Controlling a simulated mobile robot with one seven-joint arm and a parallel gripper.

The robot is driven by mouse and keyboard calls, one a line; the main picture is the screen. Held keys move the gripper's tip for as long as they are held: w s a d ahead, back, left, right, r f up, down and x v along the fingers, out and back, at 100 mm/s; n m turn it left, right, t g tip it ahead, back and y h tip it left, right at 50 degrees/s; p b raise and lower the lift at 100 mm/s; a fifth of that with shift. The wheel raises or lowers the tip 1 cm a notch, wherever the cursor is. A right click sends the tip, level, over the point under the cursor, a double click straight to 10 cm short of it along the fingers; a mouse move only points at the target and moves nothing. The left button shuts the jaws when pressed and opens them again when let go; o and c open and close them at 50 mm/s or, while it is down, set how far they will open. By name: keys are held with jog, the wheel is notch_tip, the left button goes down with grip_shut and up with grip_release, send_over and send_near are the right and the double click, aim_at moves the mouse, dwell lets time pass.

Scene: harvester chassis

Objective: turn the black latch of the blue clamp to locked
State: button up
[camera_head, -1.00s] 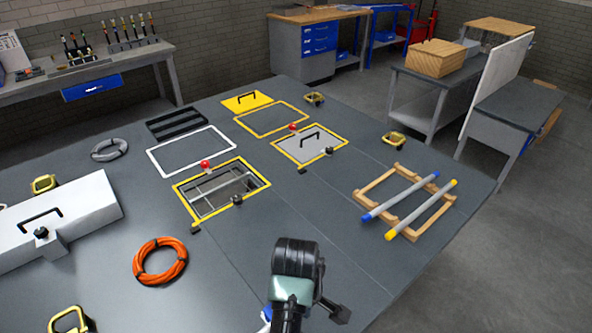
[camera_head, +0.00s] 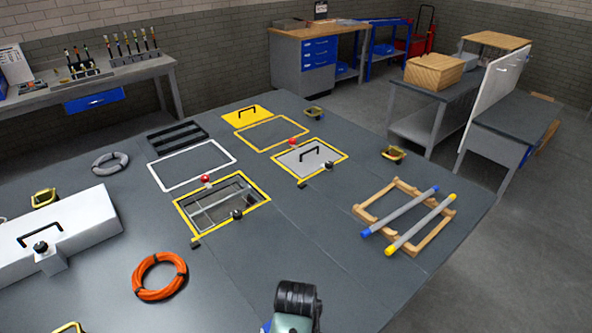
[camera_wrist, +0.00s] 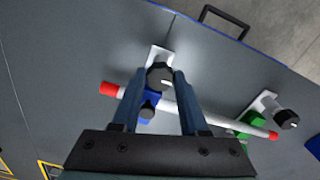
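In the wrist view the blue clamp (camera_wrist: 151,99) sits on a white rod with red ends (camera_wrist: 190,108). Its black latch (camera_wrist: 160,76) is a dark knob in front of a white bracket (camera_wrist: 158,55). My gripper (camera_wrist: 160,74) has its two dark blue fingers apart, one on each side of the latch. I cannot make out whether either finger touches it. The left finger partly covers the blue clamp. The head view does not show the clamp or the fingers; only part of my arm shows at its bottom edge.
A green clamp (camera_wrist: 246,127) with a black knob (camera_wrist: 287,119) and white bracket stands near the rod's right end. A black handle (camera_wrist: 226,17) lies beyond the table edge. An orange cable coil (camera_head: 160,276) and a yellow-framed opening (camera_head: 222,203) are on the table.

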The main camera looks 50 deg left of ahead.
grip_shut()
jog(key=shift+m, duration=0.4)
jog(key=shift+r+m+p, duration=0.15)
jog(key=shift+m+p, duration=0.65)
jog(key=shift+m, duration=0.1)
jog(key=m+p, duration=0.1)
jog(key=m, duration=0.3)
jog(key=shift+p, duration=0.4)
jog(key=m+p, duration=0.1)
jog(key=m, duration=0.5)
jog(key=m+p, duration=0.1)
jog(key=m, duration=0.4)
jog(key=shift+m, duration=0.4)
